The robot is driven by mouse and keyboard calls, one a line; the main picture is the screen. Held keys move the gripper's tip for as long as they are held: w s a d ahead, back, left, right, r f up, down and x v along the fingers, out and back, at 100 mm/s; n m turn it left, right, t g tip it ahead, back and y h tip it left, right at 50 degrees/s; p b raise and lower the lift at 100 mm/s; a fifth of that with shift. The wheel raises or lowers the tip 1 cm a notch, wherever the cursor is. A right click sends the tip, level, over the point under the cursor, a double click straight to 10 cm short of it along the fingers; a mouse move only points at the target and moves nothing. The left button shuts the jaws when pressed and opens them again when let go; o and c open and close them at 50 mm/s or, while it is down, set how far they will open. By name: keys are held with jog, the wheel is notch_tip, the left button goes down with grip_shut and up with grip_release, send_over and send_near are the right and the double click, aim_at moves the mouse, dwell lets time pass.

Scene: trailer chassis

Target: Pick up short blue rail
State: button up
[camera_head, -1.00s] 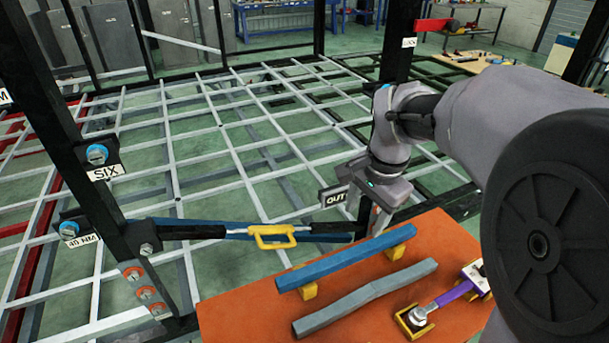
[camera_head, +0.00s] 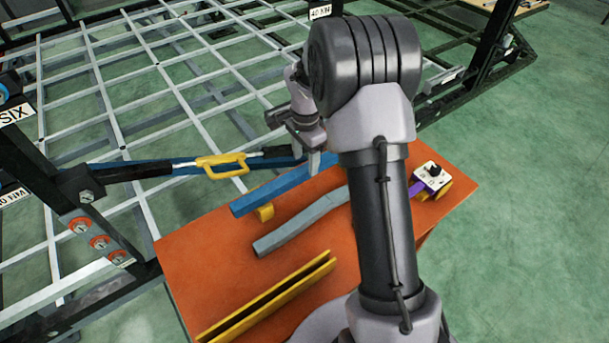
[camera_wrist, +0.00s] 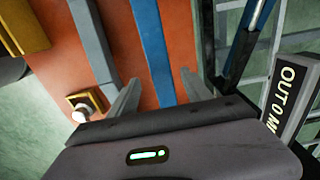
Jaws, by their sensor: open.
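The short blue rail (camera_head: 268,193) lies on a yellow support at the back edge of the orange table (camera_head: 200,255). My gripper (camera_head: 308,152) is above the rail's right part in the head view; my arm hides the rail's right end there. In the wrist view the open fingers (camera_wrist: 160,80) point toward the table, with the blue rail (camera_wrist: 152,48) running between them. No contact with the rail can be made out.
A grey bent rail (camera_head: 300,218) lies beside the blue one. A yellow channel (camera_head: 268,300) is at the table's front, and a purple-handled tool (camera_head: 430,182) at the right. A black strut with a yellow handle (camera_head: 222,165) runs behind the table near the metal frame.

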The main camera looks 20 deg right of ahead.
aim_at(305, 168)
notch_tip(305, 168, down, 4)
jog(key=shift+w+f+b, duration=0.15)
jog(key=shift+f+b, duration=0.1)
jog(key=shift+b, duration=0.65)
jog(key=shift+r, duration=0.15)
jog(key=shift+c, duration=0.5)
grip_shut()
